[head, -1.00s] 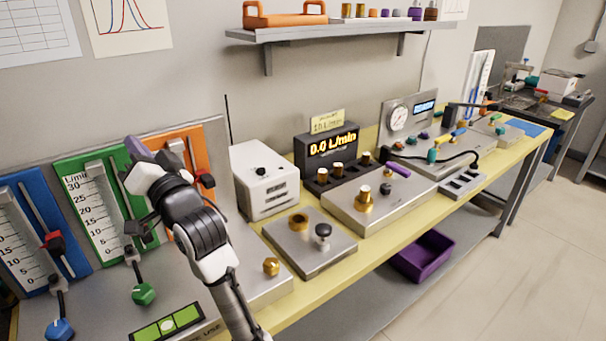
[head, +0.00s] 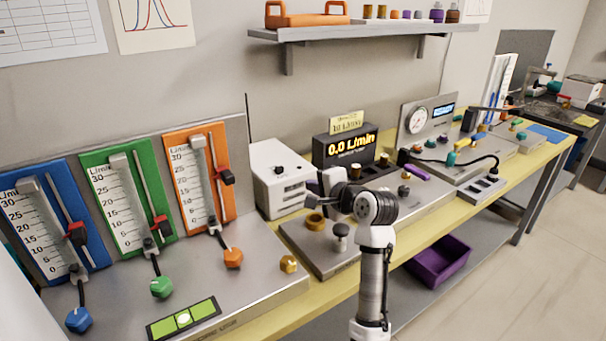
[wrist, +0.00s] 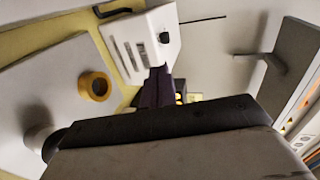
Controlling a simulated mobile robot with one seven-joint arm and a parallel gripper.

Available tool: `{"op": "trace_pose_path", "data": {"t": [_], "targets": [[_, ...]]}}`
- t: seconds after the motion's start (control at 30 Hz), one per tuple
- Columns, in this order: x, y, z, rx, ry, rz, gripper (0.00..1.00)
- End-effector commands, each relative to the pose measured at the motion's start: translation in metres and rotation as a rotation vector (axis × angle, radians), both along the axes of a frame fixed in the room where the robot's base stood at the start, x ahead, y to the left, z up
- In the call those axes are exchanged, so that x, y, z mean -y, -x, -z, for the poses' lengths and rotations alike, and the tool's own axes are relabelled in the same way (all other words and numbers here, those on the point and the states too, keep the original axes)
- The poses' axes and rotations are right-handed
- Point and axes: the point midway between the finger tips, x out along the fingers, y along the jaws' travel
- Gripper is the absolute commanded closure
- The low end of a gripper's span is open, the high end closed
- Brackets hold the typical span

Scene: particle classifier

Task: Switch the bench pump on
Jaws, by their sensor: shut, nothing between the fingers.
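A white box with a black knob and vent slots (head: 272,192), likely the bench pump, stands on the yellow bench against the wall. Its black knob (head: 279,169) is on the upper part of the box; its setting is too small to read. The box also shows in the wrist view (wrist: 135,50), with the knob at its right end. My gripper (head: 322,186) is shut and empty, just right of the white box in the head view and apart from the knob. In the wrist view the dark purple fingertips (wrist: 157,84) point toward the box.
Blue, green and orange flow meters (head: 201,180) stand at the left. A metal plate with a brass ring (head: 316,221) and black-topped post lies below my gripper. The dark display (head: 346,148) reads 0.0 L/min. A thin antenna-like rod rises behind the box. A shelf (head: 350,32) hangs above.

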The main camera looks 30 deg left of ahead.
Motion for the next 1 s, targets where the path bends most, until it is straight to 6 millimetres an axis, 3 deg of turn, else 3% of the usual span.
{"op": "trace_pose_path", "data": {"t": [0.47,0.67,1.0], "targets": [[-0.005,-0.002,0.002,-0.009,0.002,-0.002,1.00],[-0.032,-0.013,0.010,-0.011,0.003,-0.003,1.00],[-0.095,-0.039,0.028,-0.007,0.002,-0.002,1.00]]}}
